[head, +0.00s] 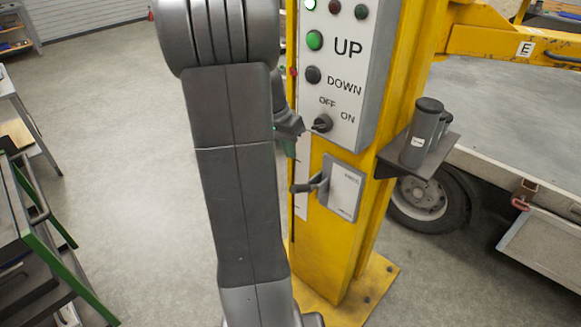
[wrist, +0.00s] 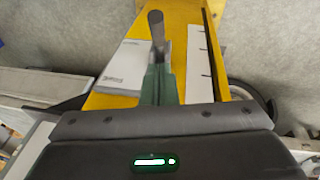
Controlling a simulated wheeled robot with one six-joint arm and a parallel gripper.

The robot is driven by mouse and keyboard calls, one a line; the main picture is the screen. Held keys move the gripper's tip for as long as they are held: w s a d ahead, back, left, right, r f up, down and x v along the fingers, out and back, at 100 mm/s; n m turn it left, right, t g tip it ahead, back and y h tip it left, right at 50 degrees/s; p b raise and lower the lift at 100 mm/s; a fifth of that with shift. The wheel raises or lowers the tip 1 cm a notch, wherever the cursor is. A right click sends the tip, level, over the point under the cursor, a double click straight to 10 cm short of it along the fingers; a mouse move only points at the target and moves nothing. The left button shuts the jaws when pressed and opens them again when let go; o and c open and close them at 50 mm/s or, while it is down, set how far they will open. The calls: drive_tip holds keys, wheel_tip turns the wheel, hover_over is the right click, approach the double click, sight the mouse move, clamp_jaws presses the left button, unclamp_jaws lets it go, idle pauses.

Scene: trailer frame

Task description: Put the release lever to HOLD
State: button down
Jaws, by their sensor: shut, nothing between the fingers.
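The release lever (head: 303,188) sits low on the yellow post, on a pale plate (head: 344,190) with small lettering I cannot read. Its dark handle points left in the head view, roughly level. In the wrist view the lever handle (wrist: 157,27) shows just beyond the fingertips, with the plate (wrist: 124,66) to its left. My gripper (head: 291,150) is shut and empty, above the lever in the head view and partly hidden by my arm. Its greenish fingers (wrist: 161,75) overlap the lever's lower part in the wrist view; I cannot tell whether they touch.
The control box (head: 340,70) with UP and DOWN buttons and an OFF/ON switch (head: 322,123) is just above the lever. A shelf (head: 434,158) with dark cylinders (head: 422,133) juts from the post's right. A green-framed cart (head: 40,240) stands left; the floor between is clear.

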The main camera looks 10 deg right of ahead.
drive_tip(key=shift+s, duration=0.1)
idle(0.3)
drive_tip(key=x, duration=1)
drive_tip(key=shift+f, duration=0.1)
drive_tip(key=f+h+b, duration=0.1)
drive_tip(key=b, duration=0.3)
drive_tip(key=s+a+f+t+b, duration=0.1)
drive_tip(key=b, duration=0.4)
drive_tip(key=shift+a+f+h+b, duration=0.25)
drive_tip(key=shift+h+b, duration=0.05)
drive_tip(key=shift+h, duration=0.1)
wheel_tip(320, 180, down, 10)
drive_tip(key=s+a+t+h+b, duration=0.2)
drive_tip(key=h+b, duration=0.1)
drive_tip(key=b, duration=2.2)
drive_tip(key=shift+t+b, duration=0.3)
drive_tip(key=shift+b, duration=0.1)
